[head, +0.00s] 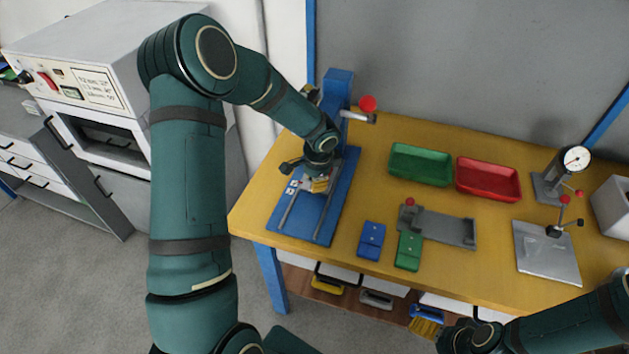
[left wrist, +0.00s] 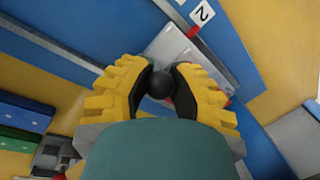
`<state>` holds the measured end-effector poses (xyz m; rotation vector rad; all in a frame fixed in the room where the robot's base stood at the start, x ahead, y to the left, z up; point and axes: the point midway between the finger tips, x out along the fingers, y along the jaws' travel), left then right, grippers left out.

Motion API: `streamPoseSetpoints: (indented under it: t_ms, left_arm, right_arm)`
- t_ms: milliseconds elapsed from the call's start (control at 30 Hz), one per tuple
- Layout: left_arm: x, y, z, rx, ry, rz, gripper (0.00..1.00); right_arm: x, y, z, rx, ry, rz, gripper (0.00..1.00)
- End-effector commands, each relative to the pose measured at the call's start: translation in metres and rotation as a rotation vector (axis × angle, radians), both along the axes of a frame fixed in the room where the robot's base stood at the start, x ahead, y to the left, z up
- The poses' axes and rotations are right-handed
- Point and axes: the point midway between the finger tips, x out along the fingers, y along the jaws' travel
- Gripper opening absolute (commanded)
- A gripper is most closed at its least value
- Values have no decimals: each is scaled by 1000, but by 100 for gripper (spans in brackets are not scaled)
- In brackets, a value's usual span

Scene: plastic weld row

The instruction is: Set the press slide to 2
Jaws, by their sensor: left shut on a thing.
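The blue press (head: 337,90) stands at the left end of the yellow table, with two grey rails along its base. My left gripper (head: 319,186) is over the press base. In the left wrist view its yellow fingers (left wrist: 160,88) are shut on a round black knob (left wrist: 160,84). The knob sits at the metal slide plate (left wrist: 172,48).
A green tray (head: 420,149) and a red tray (head: 488,164) stand right of the press. A grey fixture (head: 450,229), a blue block (head: 371,240) and a green block (head: 408,251) lie nearer the front edge. A dial gauge stand (head: 552,182) is at the right.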

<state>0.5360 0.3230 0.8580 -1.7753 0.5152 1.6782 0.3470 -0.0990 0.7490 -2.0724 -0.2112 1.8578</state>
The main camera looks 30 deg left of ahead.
Motion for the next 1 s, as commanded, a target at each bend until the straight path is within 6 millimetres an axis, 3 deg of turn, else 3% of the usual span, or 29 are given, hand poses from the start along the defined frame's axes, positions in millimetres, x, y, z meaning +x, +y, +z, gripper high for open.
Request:
streamPoseSetpoints:
  t_ms: [167,200,300,667,833,1000]
  left_arm:
    - [9,2,7,2,-30,-3,0]
    - [9,2,7,3,-31,-4,26]
    - [9,1,7,3,-29,-4,56]
    - [6,1,8,2,-22,-2,56]
    - [4,-3,29,2,-26,-2,56]
    - [0,-7,64,2,-27,-2,56]
  right_arm:
    - [-1,0,0,0,2,1,88]
    - [-1,0,0,0,2,1,88]
    - [-1,0,0,0,1,0,88]
    - [-1,0,0,0,1,0,88]
    - [-1,0,0,0,1,0,88]
    - [-1,0,0,0,1,0,88]
